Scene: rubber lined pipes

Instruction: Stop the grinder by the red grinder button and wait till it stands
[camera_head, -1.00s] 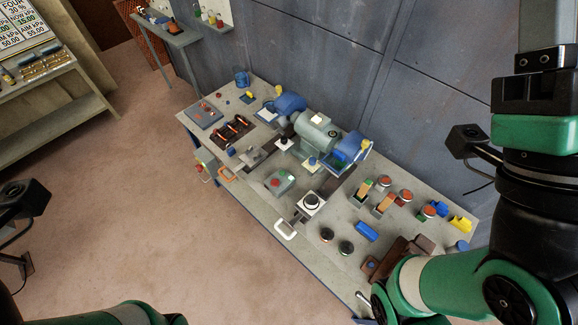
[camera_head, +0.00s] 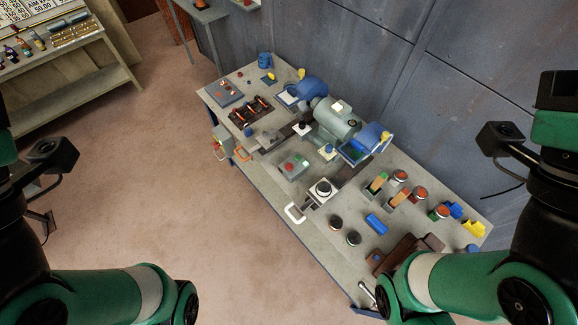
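The bench grinder (camera_head: 337,120) stands toward the back of the workbench, with a grey-green motor body and blue guards at both ends. A grey control box (camera_head: 293,167) with a red and a green button lies in front of it. A second small box (camera_head: 219,148) with red and green spots hangs at the bench's left front edge. I cannot tell which red button belongs to the grinder, or whether its wheels turn. My two arms come in at the lower left and lower right, apart from both boxes. I cannot make out either gripper's fingers.
The workbench (camera_head: 265,190) carries red-topped pots (camera_head: 400,177), a blue block (camera_head: 376,224), black-topped round parts (camera_head: 336,223) and a brown block (camera_head: 405,255). A panelled wall rises behind it. Open floor (camera_head: 180,180) lies to the left, before a side table (camera_head: 75,70).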

